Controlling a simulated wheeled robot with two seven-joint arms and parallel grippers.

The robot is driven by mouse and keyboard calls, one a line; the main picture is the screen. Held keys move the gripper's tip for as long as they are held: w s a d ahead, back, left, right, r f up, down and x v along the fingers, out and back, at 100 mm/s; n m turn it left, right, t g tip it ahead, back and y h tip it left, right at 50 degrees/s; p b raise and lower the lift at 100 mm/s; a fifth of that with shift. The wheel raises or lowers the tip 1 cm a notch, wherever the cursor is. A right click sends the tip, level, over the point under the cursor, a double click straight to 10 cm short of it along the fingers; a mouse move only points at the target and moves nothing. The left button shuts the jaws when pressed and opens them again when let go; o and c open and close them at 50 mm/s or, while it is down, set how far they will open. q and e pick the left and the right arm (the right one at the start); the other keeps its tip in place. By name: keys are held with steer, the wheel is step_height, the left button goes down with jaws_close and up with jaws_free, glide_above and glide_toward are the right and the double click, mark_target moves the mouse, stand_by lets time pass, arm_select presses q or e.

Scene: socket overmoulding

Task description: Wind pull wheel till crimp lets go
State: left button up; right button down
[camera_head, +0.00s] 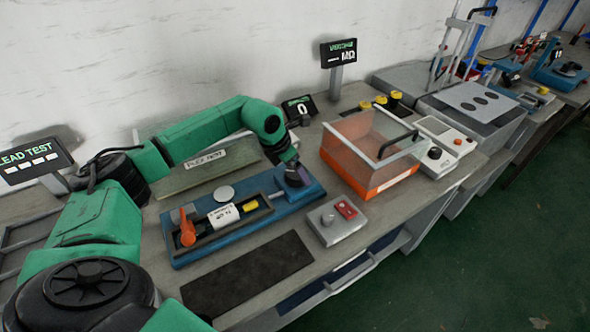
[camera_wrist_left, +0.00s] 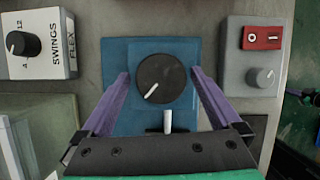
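The blue pull tester (camera_head: 190,255) lies on the bench, with an orange lever (camera_head: 187,227), a white labelled block (camera_head: 222,214) and a yellow piece (camera_head: 250,206) along it. My left gripper (camera_head: 302,178) is low over its right end and hides most of what is there. In the left wrist view a round black wheel (camera_wrist_left: 161,80) with a white pointer line sits on a blue plate (camera_wrist_left: 160,52). The pointer aims down-left. The purple fingers of my left gripper (camera_wrist_left: 160,72) stand apart, one each side of the wheel; contact cannot be told. My right gripper is out of view.
A grey box (camera_head: 335,232) with a red switch stands close by; a similar one shows in the left wrist view (camera_wrist_left: 250,75). A clear-walled orange bin (camera_head: 385,183) stands further right. A dark mat (camera_head: 245,275) lies bare in front of the tester.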

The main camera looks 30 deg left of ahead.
arm_select(q)
steer(key=shift+s, duration=0.1)
steer(key=shift+s+a+r, duration=0.1)
steer(key=shift+r, duration=0.35)
steer(key=b+v, duration=0.2)
steer(key=v, duration=1.1)
steer(key=shift+r, duration=0.3)
steer(key=shift+s, duration=0.1)
